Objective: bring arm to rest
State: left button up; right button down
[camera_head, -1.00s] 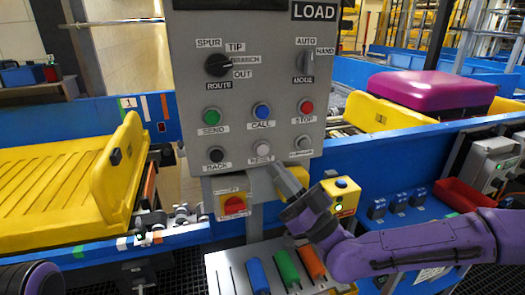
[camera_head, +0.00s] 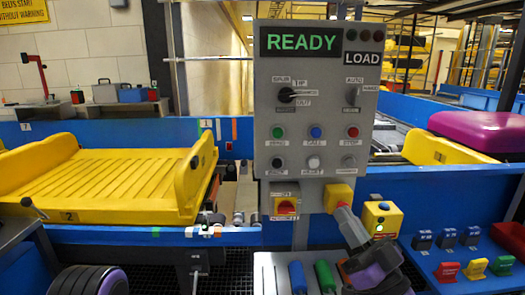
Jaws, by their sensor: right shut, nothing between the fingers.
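My right gripper (camera_head: 342,212) is shut and empty. It points up and to the left, just below the grey control panel (camera_head: 262,150), in front of a yellow box (camera_head: 338,194) under the panel's lower edge. I cannot tell whether it touches that box. My purple right arm (camera_head: 378,272) reaches up from the bottom edge and hides part of the tool plate behind it. Part of my left arm (camera_head: 92,281) shows at the bottom left; its gripper is out of view. The panel's display (camera_head: 301,42) reads READY in green.
A yellow tray (camera_head: 120,180) sits on the conveyor at the left. A magenta case (camera_head: 480,131) lies at the right. A yellow button box (camera_head: 382,219) stands right of my gripper. Blue and green handles (camera_head: 325,275) lie on a metal plate below the panel.

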jog(key=w+f+m+g+h, duration=0.2)
jog(key=w+f+m+h, duration=0.3)
jog(key=f+m, duration=0.5)
jog(key=s+d+f+m+g+h, duration=0.1)
jog(key=s+f+m+g+h, duration=0.15)
jog(key=f, duration=0.75)
jog(key=s+d+f+m+g+h, duration=0.2)
jog(key=s+f+g+h, duration=0.15)
jog(key=f, duration=0.65)
jog(key=s+d+f+g+h, duration=0.3)
jog(key=s+d+f+g, duration=0.2)
jog(key=s+f, duration=0.5)
jog(key=s+d+f+n+g+h, duration=0.1)
jog(key=s+d+f+g+h, duration=0.1)
jog(key=s+d+f+g, duration=0.3)
jog(key=s+d+f, duration=0.1)
jog(key=s+f, duration=0.3)
jog(key=s, duration=0.7)
jog(key=shift+d+f+h, duration=0.2)
jog(key=shift+f+h, duration=0.15)
jog(key=shift+h, duration=0.05)
jog(key=shift+w, duration=0.1)
